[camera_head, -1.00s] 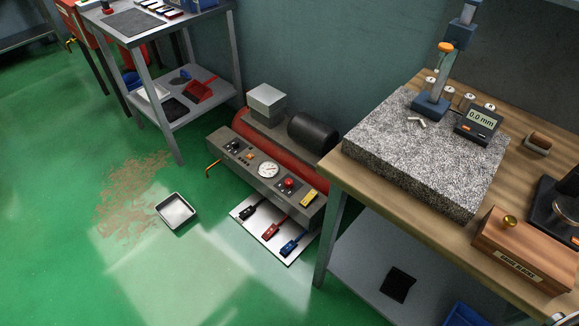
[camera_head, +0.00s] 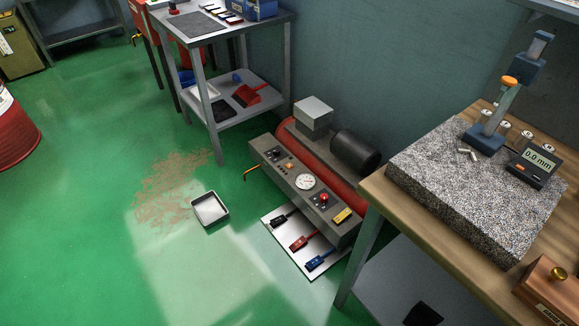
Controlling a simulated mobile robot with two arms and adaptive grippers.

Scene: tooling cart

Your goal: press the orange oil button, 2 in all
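A red compressor stands on the floor in the middle of the view, with a grey control panel (camera_head: 270,152) along its front. A small orange spot (camera_head: 289,166) on the panel, left of the white round gauge (camera_head: 305,182), looks like a button. Its label is too small to read. A red knob (camera_head: 323,198) and a yellow plate (camera_head: 342,215) sit at the panel's right end. Neither of my grippers is in view.
A grey tray (camera_head: 209,210) and a white mat (camera_head: 310,272) with several tagged items lie on the floor. Green floor is open at left.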

